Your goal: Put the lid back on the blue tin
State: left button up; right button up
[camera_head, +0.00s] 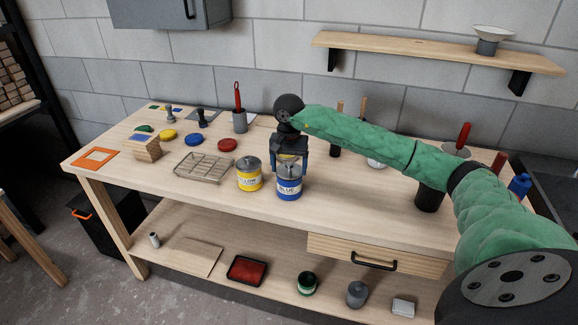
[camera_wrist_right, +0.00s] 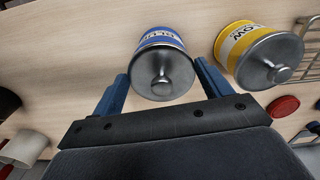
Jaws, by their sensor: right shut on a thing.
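The blue tin (camera_head: 289,189) stands upright on the bench near its front edge. Its grey metal lid (camera_wrist_right: 162,76) with a round knob shows in the right wrist view, over the tin's mouth. My right gripper (camera_head: 290,168) points down over the tin, its two blue fingers on either side of the lid, shut on it. The lid looks level and at the tin's top, but I cannot tell whether it is fully seated. My left gripper is not in view.
A yellow tin (camera_head: 249,178) with a grey lid stands close to the left of the blue tin. A wire rack (camera_head: 204,167) lies further left. A red disc (camera_head: 227,145) and a grey cup (camera_head: 240,122) are behind.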

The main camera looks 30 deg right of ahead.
jog(key=shift+b, duration=0.8)
dwell(0.9)
jog(key=shift+f+b, duration=0.15)
jog(key=shift+b, duration=0.75)
dwell(1.2)
dwell(0.3)
jog(key=o, duration=1)
jog(key=shift+c, duration=0.2)
jog(key=shift+r+p, duration=0.7)
jog(key=shift+r, duration=2.85)
grip_shut()
